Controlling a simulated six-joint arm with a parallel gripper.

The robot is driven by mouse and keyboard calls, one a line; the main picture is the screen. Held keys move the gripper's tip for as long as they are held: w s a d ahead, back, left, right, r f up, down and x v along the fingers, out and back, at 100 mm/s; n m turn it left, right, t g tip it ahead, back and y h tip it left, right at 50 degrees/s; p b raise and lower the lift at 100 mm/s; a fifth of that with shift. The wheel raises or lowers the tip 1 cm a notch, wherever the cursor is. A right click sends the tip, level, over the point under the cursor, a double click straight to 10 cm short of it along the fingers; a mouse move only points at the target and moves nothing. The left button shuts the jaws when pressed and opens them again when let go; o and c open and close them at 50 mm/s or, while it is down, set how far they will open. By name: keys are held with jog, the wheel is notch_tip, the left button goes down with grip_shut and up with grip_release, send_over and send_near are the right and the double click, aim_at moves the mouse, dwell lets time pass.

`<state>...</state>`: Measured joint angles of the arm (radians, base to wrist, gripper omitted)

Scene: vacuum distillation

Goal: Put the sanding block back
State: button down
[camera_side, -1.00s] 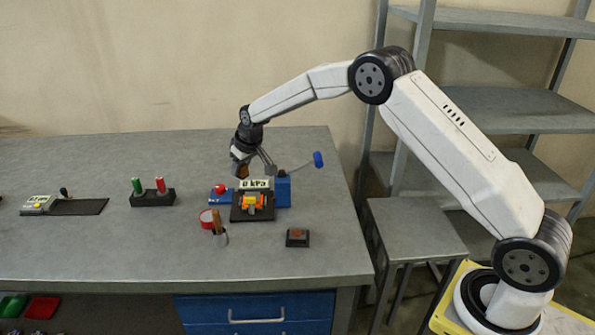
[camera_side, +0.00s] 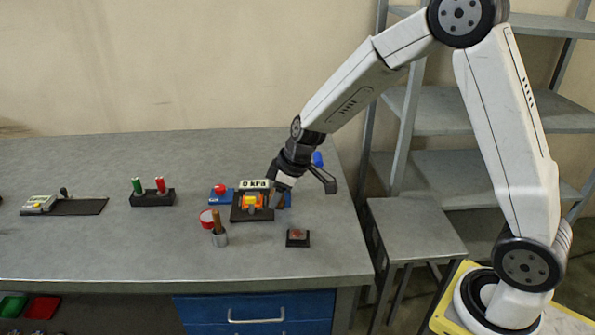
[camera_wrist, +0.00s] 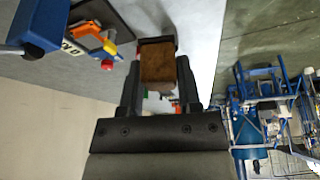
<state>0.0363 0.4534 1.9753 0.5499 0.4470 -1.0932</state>
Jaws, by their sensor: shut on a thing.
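The sanding block is a brown block (camera_wrist: 158,62) between the two fingers of my gripper (camera_wrist: 158,76) in the wrist view. My gripper is shut on it. In the side view my gripper (camera_side: 285,188) hangs tilted above the right part of the bench, just right of the gauge marked 0 kPa, and a bit of the brown block (camera_side: 281,200) shows below it. A small black square holder with a reddish-brown top (camera_side: 298,238) sits on the bench in front and to the right, apart from the block.
A grey cup with brown sticks (camera_side: 219,235) and a red-and-white roll (camera_side: 207,219) are left. The bench's right edge is near.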

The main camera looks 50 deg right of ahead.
jog(key=s+a+n, duration=0.1)
jog(key=s+n, duration=0.1)
jog(key=s, duration=0.8)
jog(key=shift+f+g+y, duration=0.15)
jog(key=shift+g+y, duration=0.15)
jog(key=w+f, duration=0.2)
jog(key=w, duration=0.2)
jog(key=w+f, duration=0.3)
jog(key=w, duration=0.1)
jog(key=w+f, duration=0.3)
jog(key=w, duration=0.1)
jog(key=shift+a, duration=0.4)
jog(key=shift+w+f, duration=0.65)
